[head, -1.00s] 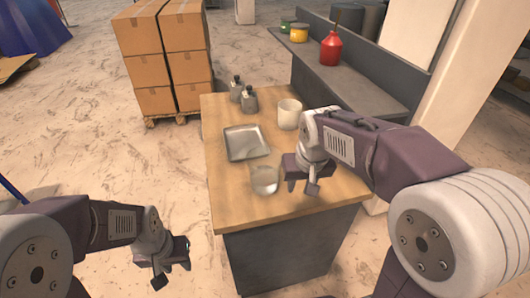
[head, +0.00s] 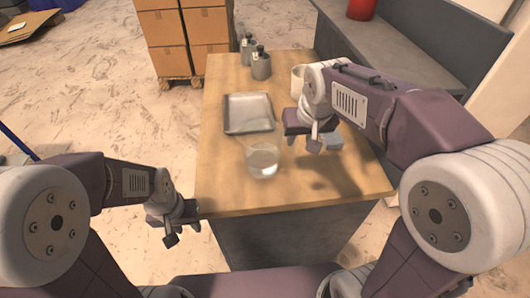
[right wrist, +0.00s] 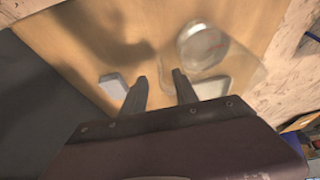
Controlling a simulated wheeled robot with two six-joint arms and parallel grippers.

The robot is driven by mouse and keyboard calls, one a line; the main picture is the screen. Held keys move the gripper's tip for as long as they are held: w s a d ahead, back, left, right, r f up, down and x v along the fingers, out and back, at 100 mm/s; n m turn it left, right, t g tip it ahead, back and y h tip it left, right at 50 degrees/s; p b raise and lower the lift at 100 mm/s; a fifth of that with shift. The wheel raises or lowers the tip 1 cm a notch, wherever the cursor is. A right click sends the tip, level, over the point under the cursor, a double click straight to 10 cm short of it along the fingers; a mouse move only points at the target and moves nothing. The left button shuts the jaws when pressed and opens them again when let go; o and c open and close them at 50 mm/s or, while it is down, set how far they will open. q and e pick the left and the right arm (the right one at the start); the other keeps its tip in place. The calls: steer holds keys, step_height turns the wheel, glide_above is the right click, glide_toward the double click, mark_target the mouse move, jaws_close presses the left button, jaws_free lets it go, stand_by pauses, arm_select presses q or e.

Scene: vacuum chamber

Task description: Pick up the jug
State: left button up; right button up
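A clear, see-through jug (head: 262,160) stands upright on the wooden table top (head: 225,180), near its front edge. It also shows in the right wrist view (right wrist: 203,46), up and right of my fingertips. My right gripper (head: 311,141) is above the table to the right of the jug, apart from it. In the right wrist view its two fingers (right wrist: 160,76) are spread with nothing between them. My left gripper (head: 182,224) hangs low left of the table's front corner, its fingers apart and empty.
A metal tray (head: 249,130) lies just behind the jug. Two grey bottles (head: 261,66) stand at the table's back, and a white container (head: 297,80) is partly hidden by my right arm. Boxes (head: 163,30) stand behind. A grey bench (head: 390,48) runs along the right.

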mark_target(295, 148)
steer(key=x, duration=0.2)
steer(key=shift+a+f, duration=0.1)
steer(key=shift+f, duration=0.25)
steer(key=shift+w+f, duration=0.2)
steer(key=shift+f, duration=0.15)
steer(key=b+x, duration=0.1)
steer(key=x, duration=0.3)
steer(key=shift+w, duration=0.1)
steer(key=shift+w+f, duration=0.25)
steer(key=shift+f, duration=0.1)
steer(key=shift+s+r, duration=0.1)
steer(key=shift+c, duration=1.4)
jaws_close()
